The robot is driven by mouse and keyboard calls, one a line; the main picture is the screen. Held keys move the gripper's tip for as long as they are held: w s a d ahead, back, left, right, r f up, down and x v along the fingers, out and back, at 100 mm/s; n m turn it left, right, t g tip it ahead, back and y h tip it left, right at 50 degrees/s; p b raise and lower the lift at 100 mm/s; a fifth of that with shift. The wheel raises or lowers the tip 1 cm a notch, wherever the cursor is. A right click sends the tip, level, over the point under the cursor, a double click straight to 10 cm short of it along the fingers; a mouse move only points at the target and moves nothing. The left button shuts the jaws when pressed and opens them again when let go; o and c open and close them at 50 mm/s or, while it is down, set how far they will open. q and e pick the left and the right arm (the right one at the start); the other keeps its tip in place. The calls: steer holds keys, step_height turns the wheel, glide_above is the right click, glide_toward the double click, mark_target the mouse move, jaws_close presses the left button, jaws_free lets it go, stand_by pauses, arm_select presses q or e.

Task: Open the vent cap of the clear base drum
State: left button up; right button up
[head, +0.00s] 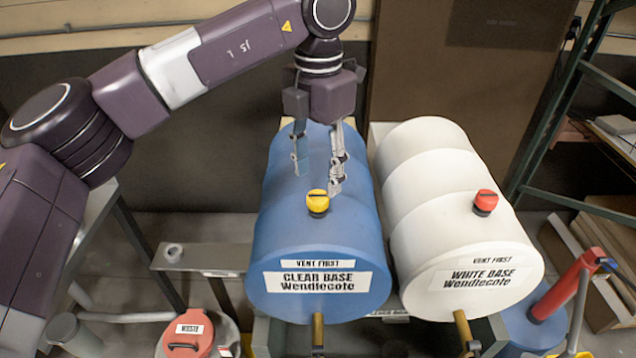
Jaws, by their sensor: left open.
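The clear base drum (290,232) is a blue drum lying on its side, with a label reading "VENT FIRST" and "CLEAR BASE Wendlecote" on its front end. Its yellow vent cap (317,202) sits on the top near the front end. My left gripper (318,183) hangs over the drum with its fingers pointing down, open and empty. The fingertips are just behind the cap in the picture and appear apart from it. The cap is in full view. My right gripper is not in view.
A white drum (425,185) labelled "WHITE BASE", with a red cap (485,202), lies close on the right. Brass taps (318,333) stick out at the drum fronts. A waste can (188,338) stands lower left. A green shelf frame (545,130) stands at right.

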mark_target(318, 196)
arm_select(q)
step_height(318, 196, down, 4)
steer(key=shift+w+r+p, duration=0.1)
steer(key=shift+p, duration=0.5)
steer(key=shift+f, duration=0.5)
steer(key=shift+c, duration=0.3)
steer(key=c, duration=1.1)
